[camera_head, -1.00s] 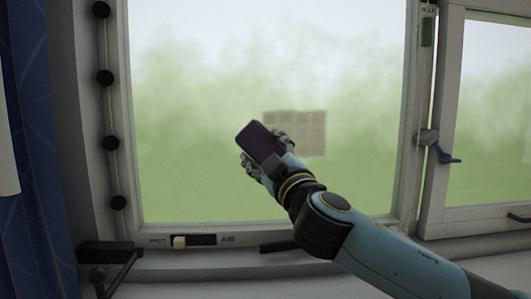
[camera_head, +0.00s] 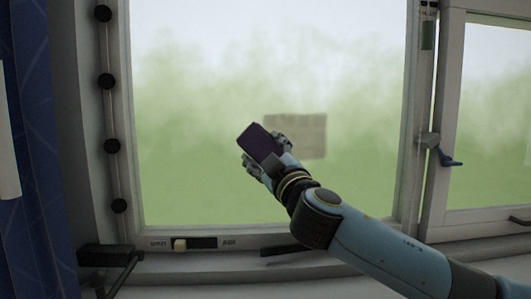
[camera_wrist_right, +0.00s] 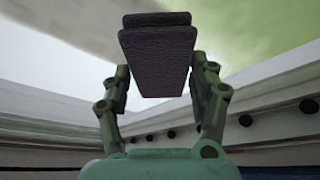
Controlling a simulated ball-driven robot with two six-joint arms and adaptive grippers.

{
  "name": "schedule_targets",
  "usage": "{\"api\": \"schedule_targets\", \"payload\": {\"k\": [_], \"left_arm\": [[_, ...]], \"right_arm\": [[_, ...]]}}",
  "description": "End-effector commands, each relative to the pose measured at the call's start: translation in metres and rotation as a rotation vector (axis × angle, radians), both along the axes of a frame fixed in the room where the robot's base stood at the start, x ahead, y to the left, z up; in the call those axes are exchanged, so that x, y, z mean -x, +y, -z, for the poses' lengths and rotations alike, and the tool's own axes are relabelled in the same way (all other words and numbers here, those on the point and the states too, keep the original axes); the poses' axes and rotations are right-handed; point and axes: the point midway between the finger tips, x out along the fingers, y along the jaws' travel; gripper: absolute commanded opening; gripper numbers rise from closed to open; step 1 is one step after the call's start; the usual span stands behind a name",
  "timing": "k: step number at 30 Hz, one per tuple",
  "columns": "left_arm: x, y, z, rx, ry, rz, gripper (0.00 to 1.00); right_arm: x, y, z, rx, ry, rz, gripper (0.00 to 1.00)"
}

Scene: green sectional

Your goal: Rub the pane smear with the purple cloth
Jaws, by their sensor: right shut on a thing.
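The purple cloth (camera_head: 258,143) is a dark, folded pad held in my right gripper (camera_head: 265,158), in front of the window pane. In the right wrist view the cloth (camera_wrist_right: 158,55) sits between the two fingers of the right gripper (camera_wrist_right: 160,85), which is shut on it. The pane smear (camera_head: 312,137) is a greyish-brown rectangular patch on the pane (camera_head: 200,110), just right of the gripper in the head view. The gripper covers part of its left edge. I cannot tell whether the cloth touches the glass. My left gripper is not in view.
A blue curtain (camera_head: 38,150) hangs at the left. A column of black knobs (camera_head: 111,146) lines the left frame. A slider vent (camera_head: 195,244) and a dark handle (camera_head: 286,250) are on the lower frame. A blue-handled latch (camera_head: 445,157) is at the right.

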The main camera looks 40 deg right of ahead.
Motion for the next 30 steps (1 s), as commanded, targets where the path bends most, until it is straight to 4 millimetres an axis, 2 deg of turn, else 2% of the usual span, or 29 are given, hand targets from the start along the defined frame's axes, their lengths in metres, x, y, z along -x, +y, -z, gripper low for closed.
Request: {"api": "schedule_targets", "payload": {"k": [30], "left_arm": [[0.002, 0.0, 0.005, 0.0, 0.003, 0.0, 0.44]], "right_arm": [[-0.015, -0.013, 0.0, 0.0, -0.001, -0.001, 0.34]]}}
